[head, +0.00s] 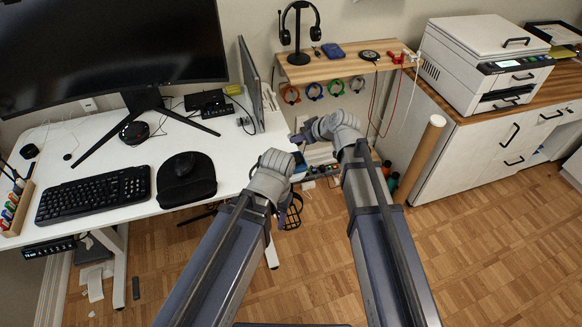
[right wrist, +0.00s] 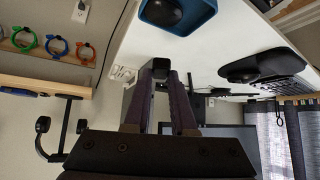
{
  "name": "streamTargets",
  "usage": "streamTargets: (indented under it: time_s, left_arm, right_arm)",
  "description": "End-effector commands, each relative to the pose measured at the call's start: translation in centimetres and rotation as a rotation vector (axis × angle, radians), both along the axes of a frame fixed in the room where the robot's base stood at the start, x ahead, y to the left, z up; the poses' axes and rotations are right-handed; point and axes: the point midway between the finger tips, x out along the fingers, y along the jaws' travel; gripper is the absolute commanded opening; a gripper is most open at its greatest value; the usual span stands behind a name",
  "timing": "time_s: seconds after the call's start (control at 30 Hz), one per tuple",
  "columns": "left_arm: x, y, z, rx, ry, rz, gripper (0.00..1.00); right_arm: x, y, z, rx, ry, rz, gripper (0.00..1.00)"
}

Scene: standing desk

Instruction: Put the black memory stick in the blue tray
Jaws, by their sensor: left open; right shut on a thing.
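The blue tray (right wrist: 192,24) lies on the white desk at the top of the right wrist view, with a dark rounded thing in it. In the head view it is mostly hidden by my grippers. My right gripper (head: 298,137) is at the desk's right edge. In the right wrist view its fingers (right wrist: 160,80) are shut on a small black thing (right wrist: 160,72), which looks like the memory stick; it is apart from the tray in that picture. My left gripper (head: 293,211) is open, low beside the desk's right edge, with nothing seen in it.
A wooden shelf (head: 345,64) with a headset stand (head: 298,30) and a blue item (head: 333,50) is behind my right gripper. A laptop (head: 251,80), a mouse (head: 184,162) and a keyboard (head: 92,195) are on the desk (head: 120,160). A printer (head: 487,60) stands right.

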Motion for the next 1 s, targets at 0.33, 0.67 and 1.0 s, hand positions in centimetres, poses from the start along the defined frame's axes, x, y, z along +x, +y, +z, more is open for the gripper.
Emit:
streamTargets:
  time_s: [0.33,0.67,1.0]
  left_arm:
    - [0.0,0.0,-3.5,0.0,0.0,-0.001,0.54]
    - [0.0,0.0,-3.4,0.0,0.0,0.0,0.54]
    - [0.0,0.0,-3.4,0.0,0.0,0.0,0.54]
  right_arm:
    - [0.0,0.0,-3.5,0.0,0.0,0.0,0.0]
    - [0.0,0.0,-3.4,0.0,0.0,0.0,0.32]
    - [0.0,0.0,-3.4,0.0,0.0,0.0,0.59]
